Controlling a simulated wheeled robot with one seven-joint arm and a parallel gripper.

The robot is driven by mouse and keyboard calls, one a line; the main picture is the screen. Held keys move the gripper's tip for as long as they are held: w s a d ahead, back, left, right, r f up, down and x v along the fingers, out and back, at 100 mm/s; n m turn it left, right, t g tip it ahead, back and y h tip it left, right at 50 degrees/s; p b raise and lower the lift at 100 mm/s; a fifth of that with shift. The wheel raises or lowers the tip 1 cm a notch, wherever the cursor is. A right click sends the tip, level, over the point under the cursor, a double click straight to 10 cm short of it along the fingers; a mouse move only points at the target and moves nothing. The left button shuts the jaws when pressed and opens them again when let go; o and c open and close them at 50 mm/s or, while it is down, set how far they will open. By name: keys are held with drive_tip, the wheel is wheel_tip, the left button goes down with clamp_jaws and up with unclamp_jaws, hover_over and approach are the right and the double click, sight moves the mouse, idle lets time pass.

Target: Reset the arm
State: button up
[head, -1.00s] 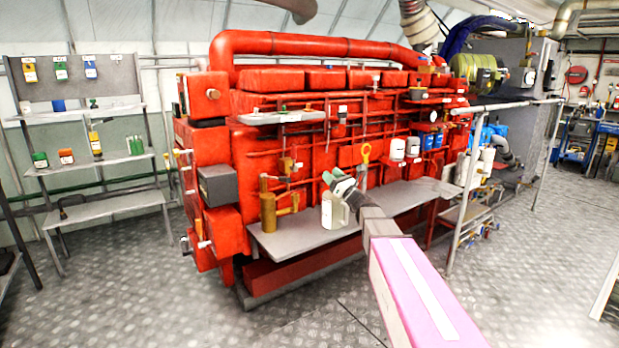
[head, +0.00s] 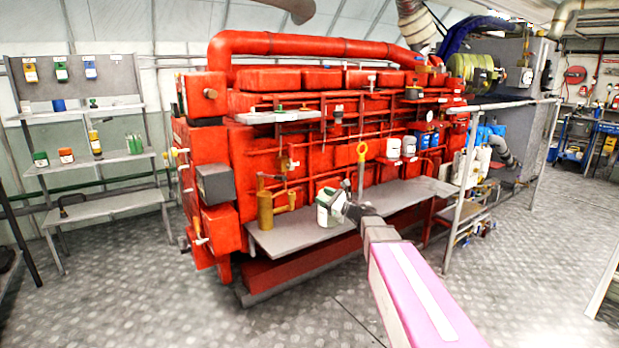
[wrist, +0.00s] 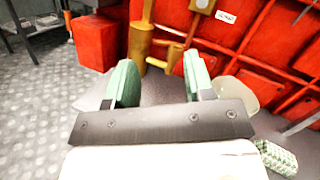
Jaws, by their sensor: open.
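My gripper (wrist: 161,84) is open and empty in the wrist view, its two green-padded fingers apart over the grey shelf. In the head view the end of my arm is over the front of the grey shelf (head: 290,236) on the red engine (head: 300,150). A white and green container (head: 328,208) stands on the shelf just left of my gripper there; I cannot tell whether they touch. A brass pump-like can (head: 265,210) stands farther left; it also shows beyond the fingers in the wrist view (wrist: 139,42).
A pale translucent thing (wrist: 240,92) is close to the right finger, with a green-white checked thing (wrist: 277,158) below it. White canisters (head: 393,147) are on the engine side. A metal railing (head: 463,195) stands at right. The floor (head: 130,290) at left is clear.

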drive_tip(key=s+d+f+n+g+h, duration=0.1)
drive_tip(key=s+f+n+g+h, duration=0.65)
drive_tip(key=s+f+n, duration=0.8)
drive_tip(key=s+d+f+n+g+h, duration=0.4)
drive_tip(key=s+d+f+h, duration=0.4)
drive_tip(key=s+d+f, duration=0.3)
drive_tip(key=shift+s+d+f+n+h, duration=0.2)
drive_tip(key=shift+s+d+n+h, duration=0.2)
drive_tip(key=shift+d, duration=0.2)
drive_tip(key=shift+w, duration=0.1)
